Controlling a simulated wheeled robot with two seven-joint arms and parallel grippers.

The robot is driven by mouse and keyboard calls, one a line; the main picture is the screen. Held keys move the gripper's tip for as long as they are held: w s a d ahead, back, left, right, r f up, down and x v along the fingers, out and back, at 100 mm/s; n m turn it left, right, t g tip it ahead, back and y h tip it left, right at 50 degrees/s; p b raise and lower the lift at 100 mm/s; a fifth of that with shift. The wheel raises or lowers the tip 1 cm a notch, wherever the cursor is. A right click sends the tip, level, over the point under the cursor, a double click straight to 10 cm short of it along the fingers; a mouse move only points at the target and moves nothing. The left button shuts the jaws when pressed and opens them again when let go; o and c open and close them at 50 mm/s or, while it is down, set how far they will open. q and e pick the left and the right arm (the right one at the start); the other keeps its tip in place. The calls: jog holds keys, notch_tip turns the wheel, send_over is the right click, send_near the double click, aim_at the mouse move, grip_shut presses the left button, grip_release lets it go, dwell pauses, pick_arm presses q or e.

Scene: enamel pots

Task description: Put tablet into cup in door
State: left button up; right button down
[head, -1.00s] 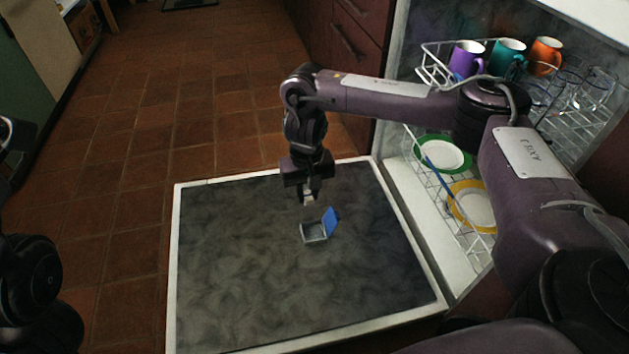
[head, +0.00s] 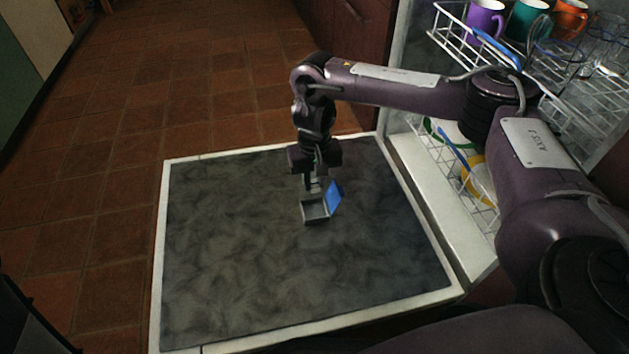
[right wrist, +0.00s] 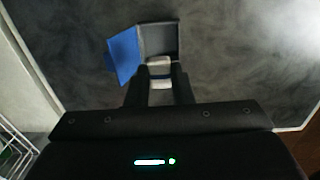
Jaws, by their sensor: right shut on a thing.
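The cup (head: 315,212) is a small grey square box set in the dark inner face of the open door (head: 240,270). Its blue lid (head: 334,198) stands open on the right side in the head view. My right gripper (head: 314,186) points down just above the cup's far edge, shut on a small white tablet. In the right wrist view the tablet (right wrist: 159,68) sits between the fingertips and overlaps the near edge of the cup (right wrist: 160,40). The blue lid (right wrist: 124,55) is to its left there. I cannot tell whether the tablet touches the cup. My left gripper is out of view.
To the right, an upper rack (head: 465,38) holds a purple mug (head: 485,20), a teal mug, an orange mug and glasses. A lower rack holds green and yellow plates (head: 478,180). The rest of the door face is bare. Tiled floor lies beyond it.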

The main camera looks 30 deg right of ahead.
jog(key=b, duration=0.6)
send_over(314, 213)
jog(key=shift+d+f, duration=0.1)
jog(key=shift+f, duration=2.25)
jog(key=shift+f+p, duration=0.2)
jog(key=shift+p, duration=0.25)
jog(key=shift+f, duration=1.9)
jog(key=shift+f+p, duration=0.4)
jog(key=shift+p, duration=0.2)
